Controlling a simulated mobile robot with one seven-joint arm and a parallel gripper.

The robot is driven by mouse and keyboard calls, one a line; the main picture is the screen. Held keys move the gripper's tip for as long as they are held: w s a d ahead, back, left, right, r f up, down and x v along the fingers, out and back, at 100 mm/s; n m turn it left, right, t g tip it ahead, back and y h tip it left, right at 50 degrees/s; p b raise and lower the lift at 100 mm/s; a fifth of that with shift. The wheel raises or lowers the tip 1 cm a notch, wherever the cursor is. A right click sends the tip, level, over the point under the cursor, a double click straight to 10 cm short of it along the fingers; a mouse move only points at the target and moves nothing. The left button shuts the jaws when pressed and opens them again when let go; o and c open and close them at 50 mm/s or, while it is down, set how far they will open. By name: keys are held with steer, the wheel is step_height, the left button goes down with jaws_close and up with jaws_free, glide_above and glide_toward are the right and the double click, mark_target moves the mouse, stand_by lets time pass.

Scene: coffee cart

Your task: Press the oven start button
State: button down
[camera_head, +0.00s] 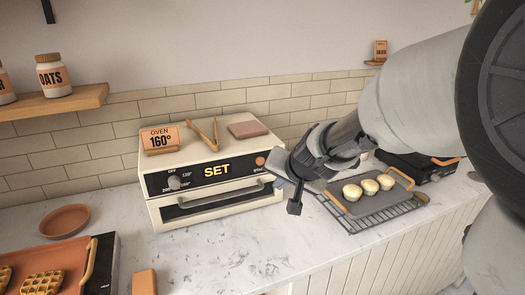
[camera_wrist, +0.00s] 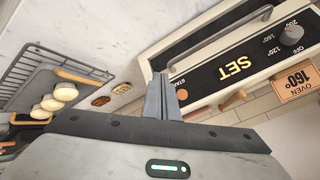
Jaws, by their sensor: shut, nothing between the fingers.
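The cream oven (camera_head: 205,215) stands on the counter with a black front panel (camera_head: 190,184) and a lit "SET" display (camera_head: 217,170). The small round orange start button (camera_head: 260,161) is at the panel's right end. In the wrist view the button (camera_wrist: 182,94) shows beside the "START" label, just right of the fingertips. My gripper (camera_wrist: 160,77) is shut and empty, its fingers close to that end of the panel. I cannot tell whether they touch it. In the head view my wrist hides part of the oven's right side.
A dial (camera_head: 174,182) is at the panel's left. A tray (camera_head: 386,206) of buns on a wire rack is at right.

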steer(key=w+a+p, duration=0.2)
steer(key=w+a, duration=0.1)
steer(key=w, duration=0.5)
steer(key=shift+a, duration=0.15)
steer(key=shift+w, duration=0.1)
stand_by(1.9)
steer(key=shift+w+a+p, duration=0.15)
steer(key=shift+w+p, duration=0.2)
steer(key=shift+w+a, duration=0.15)
steer(key=shift+w, duration=0.15)
stand_by(0.6)
steer(key=shift+s+d, duration=0.3)
steer(key=shift+s, duration=0.4)
steer(key=shift+s+b, duration=0.1)
steer(key=shift+b, duration=0.25)
steer(key=s, duration=0.1)
steer(key=s+d+b, duration=0.1)
steer(key=s, duration=0.1)
steer(key=s+d, duration=0.1)
steer(key=shift+s+b, duration=0.2)
steer(key=shift+b, duration=0.15)
